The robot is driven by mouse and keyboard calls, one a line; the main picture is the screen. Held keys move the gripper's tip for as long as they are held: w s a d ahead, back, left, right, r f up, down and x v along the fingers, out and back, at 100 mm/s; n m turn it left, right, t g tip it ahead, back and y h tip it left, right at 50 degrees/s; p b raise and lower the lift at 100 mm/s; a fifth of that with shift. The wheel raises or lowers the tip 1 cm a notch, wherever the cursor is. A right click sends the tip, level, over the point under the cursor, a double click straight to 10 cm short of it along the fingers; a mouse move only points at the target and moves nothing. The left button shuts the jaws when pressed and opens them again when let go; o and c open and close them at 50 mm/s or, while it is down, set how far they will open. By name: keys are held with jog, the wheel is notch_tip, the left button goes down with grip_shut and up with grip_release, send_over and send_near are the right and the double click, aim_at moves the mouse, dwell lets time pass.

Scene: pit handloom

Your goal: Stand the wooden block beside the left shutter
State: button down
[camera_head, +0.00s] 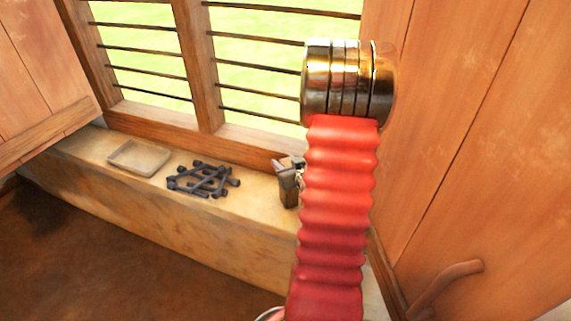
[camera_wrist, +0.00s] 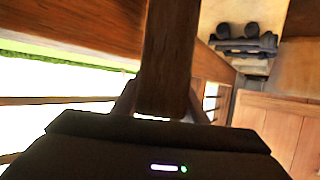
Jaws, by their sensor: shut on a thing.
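In the wrist view, my gripper (camera_wrist: 160,108) is shut on the brown wooden block (camera_wrist: 169,55), with a finger on each side. The block extends up past the top edge of the picture, so its far end is out of view. In the head view, my red ribbed arm hides most of the gripper; a small dark piece shows beside it above the sill, and I cannot tell whether it is gripper or block. The left shutter (camera_head: 40,85) stands open at the far left, beyond the sill's left end. It seems to show in the wrist view too (camera_wrist: 285,125).
The sill (camera_head: 225,240) runs under the barred window (camera_head: 210,70). A shallow pale tray (camera_head: 139,158) and a cluster of dark pieces (camera_head: 203,180) lie on it. The right shutter (camera_head: 480,130), with a curved handle (camera_head: 445,285), stands close on the right.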

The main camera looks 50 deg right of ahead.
jog(key=shift+f, duration=0.3)
jog(key=c, duration=1.1)
grip_release()
jog(key=shift+f, duration=0.1)
